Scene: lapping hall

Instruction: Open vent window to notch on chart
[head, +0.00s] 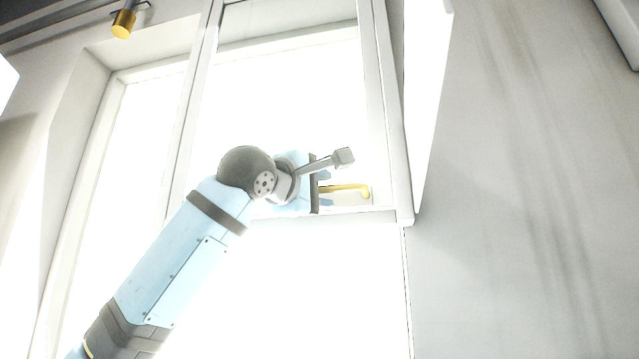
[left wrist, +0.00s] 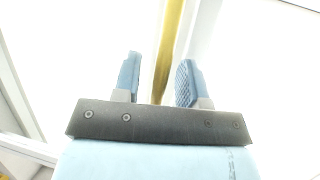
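The vent window (head: 290,90) is a pale-framed upper pane, very bright behind. A yellow handle (head: 352,189) sits at its lower right corner, its end bent downward. My left gripper (head: 326,188) is at the handle, coming from the left. In the left wrist view the gripper (left wrist: 159,66) is open, with the yellow handle (left wrist: 170,40) running between its two blue fingers and a visible gap on each side. How the sash stands against its frame is hard to tell in the glare. No chart or notch can be made out. My right gripper is not in view.
A white panel (head: 428,95) stands out from the wall just right of the window. The grey streaked wall (head: 530,170) beyond it is bare. A yellow-tipped fitting (head: 124,23) hangs at the upper left. A second bright pane (head: 125,190) lies to the left.

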